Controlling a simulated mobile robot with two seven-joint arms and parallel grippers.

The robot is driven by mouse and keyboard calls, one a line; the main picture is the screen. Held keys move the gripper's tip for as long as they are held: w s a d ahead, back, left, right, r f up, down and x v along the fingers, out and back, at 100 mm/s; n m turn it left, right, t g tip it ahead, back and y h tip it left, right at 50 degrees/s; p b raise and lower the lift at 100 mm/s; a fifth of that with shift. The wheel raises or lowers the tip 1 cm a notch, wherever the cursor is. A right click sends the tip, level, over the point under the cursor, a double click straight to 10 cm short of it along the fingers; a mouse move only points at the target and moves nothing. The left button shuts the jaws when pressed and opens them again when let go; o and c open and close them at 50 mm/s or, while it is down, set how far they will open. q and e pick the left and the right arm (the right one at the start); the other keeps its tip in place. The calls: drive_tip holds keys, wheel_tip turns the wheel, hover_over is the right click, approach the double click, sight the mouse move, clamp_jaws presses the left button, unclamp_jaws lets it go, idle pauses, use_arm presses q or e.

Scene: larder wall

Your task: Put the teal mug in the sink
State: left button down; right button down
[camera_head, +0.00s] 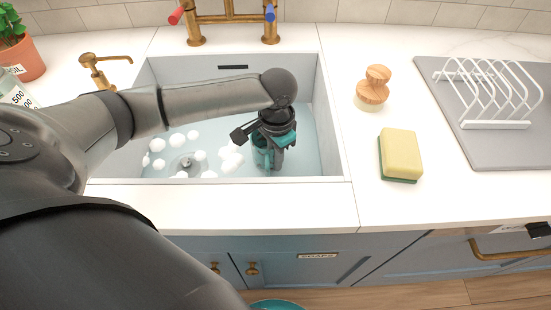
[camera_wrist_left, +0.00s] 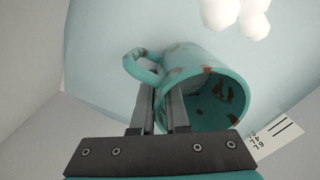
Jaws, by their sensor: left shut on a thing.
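The teal mug (camera_head: 262,158) is inside the sink basin (camera_head: 335,130), low over or in the pale blue water; I cannot tell if it touches the bottom. My left gripper (camera_head: 268,138) points down into the basin and is shut on the mug, partly hiding it. In the left wrist view the mug (camera_wrist_left: 205,72) has brown patches, its handle at the left and its mouth towards the camera. The left gripper's fingers (camera_wrist_left: 165,105) are close together at its rim beside the handle. A dark piece at the right edge (camera_head: 539,230) may be my right gripper; its jaws do not show.
White foam lumps (camera_head: 232,160) float in the sink. A brass tap (camera_head: 232,18) stands behind it. A wooden-handled brush (camera_head: 373,88), a yellow sponge (camera_head: 401,153) and a white rack (camera_head: 490,90) on a grey mat (camera_head: 460,140) are right of the sink. A plant pot (camera_head: 24,60) stands at left.

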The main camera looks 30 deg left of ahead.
use_arm(q)
drive_tip(key=c, duration=1.2)
unclamp_jaws()
drive_tip(key=shift+o, duration=1.4)
